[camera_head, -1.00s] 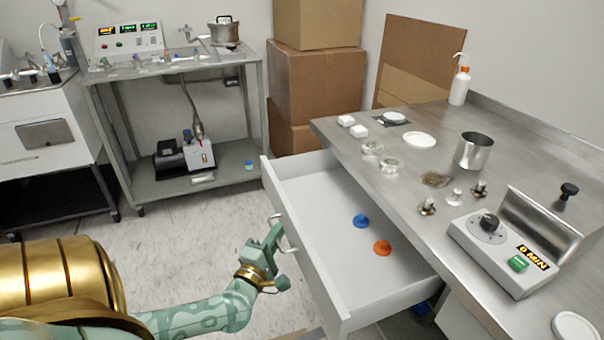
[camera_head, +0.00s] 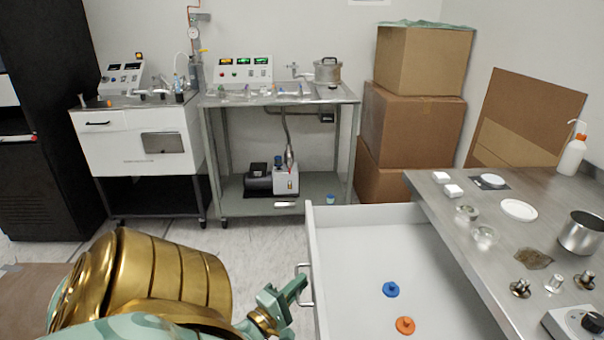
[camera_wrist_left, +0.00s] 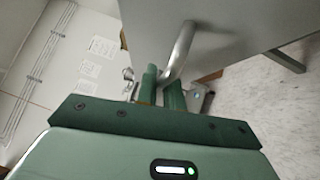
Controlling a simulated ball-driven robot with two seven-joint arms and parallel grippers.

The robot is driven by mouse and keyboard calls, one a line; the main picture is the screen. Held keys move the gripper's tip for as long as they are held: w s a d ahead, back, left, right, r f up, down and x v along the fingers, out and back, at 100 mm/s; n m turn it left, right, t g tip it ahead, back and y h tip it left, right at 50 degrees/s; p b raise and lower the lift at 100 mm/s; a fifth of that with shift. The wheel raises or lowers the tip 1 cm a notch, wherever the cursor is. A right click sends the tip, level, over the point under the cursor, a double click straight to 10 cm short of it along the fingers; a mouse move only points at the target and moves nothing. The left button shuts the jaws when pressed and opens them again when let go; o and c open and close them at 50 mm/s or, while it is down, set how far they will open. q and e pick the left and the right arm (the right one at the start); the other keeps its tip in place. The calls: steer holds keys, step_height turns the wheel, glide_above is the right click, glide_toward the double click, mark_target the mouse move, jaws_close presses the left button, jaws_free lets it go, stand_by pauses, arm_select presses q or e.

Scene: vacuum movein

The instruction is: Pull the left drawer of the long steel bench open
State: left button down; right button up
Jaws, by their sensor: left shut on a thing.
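The left drawer (camera_head: 365,245) of the long steel bench (camera_head: 470,262) stands well open, its white inside in plain view. Its metal bar handle (camera_head: 302,270) is on the drawer's front, facing left. My green left gripper (camera_head: 292,292) is at this handle. In the left wrist view the fingers (camera_wrist_left: 162,90) are shut around the lower end of the handle (camera_wrist_left: 180,48), against the grey drawer front (camera_wrist_left: 230,22). My right gripper is in neither view.
A blue knobbed piece (camera_head: 391,289) and an orange one (camera_head: 405,325) lie in the drawer. Glass dishes, a steel beaker (camera_head: 582,232) and a wash bottle (camera_head: 573,155) stand on the bench. Stacked boxes (camera_head: 412,130) and a steel cart (camera_head: 280,207) stand behind.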

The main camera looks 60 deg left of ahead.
arm_select(q)
steer(key=shift+f, duration=0.1)
steer(key=c, duration=1.5)
jaws_free()
steer(key=p+v, duration=0.2)
steer(key=v, duration=1.4)
steer(key=shift+s+d, duration=0.1)
steer(key=shift+s, duration=0.1)
